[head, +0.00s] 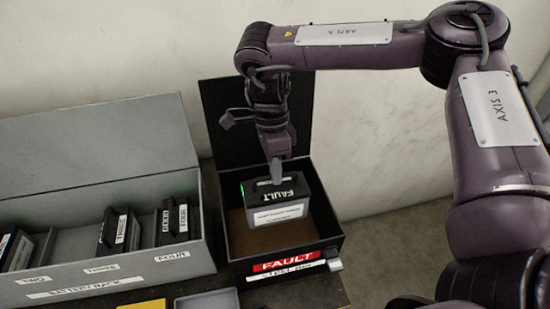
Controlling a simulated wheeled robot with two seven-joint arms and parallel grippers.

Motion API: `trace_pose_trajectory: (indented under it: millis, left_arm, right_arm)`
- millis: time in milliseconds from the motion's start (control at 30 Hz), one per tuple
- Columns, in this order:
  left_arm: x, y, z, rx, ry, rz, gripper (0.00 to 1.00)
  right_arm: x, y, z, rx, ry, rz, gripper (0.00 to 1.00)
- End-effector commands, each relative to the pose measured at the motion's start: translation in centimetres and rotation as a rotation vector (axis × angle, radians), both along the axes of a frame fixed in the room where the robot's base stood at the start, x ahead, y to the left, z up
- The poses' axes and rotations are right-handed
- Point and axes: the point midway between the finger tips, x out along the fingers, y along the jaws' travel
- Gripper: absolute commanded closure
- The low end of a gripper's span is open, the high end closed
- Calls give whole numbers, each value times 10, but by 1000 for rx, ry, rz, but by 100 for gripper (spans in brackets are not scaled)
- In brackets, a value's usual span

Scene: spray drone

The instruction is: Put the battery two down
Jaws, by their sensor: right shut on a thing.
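My right gripper (277,172) points down and is shut on the handle of a dark grey battery (272,207). The battery has a "FAULT" label on top, a white label on its front and a green light at its left edge. I cannot read a number on it, so I cannot tell from the picture that it is battery two. It hangs upright within the opening of the black fault box (330,236), apparently above the brown floor. Whether its underside touches the floor cannot be told. My left gripper is not in view.
The fault box's raised lid (217,130) stands behind my gripper. A yellow object (142,306) and a grey tray (207,300) sit at the front edge.

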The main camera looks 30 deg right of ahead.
Motion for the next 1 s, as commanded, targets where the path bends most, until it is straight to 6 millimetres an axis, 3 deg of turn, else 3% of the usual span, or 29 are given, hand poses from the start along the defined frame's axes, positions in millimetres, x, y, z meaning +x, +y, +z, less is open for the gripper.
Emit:
trace_pose_trajectory:
  millis: [300,633,1000]
  left_arm:
    - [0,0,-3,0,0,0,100]
    - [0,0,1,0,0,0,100]
    - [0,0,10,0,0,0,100]
  right_arm:
    - [0,1,-57,4,0,-4,100]
    - [1,1,-79,2,-3,-3,100]
    - [1,1,-116,2,-4,-2,100]
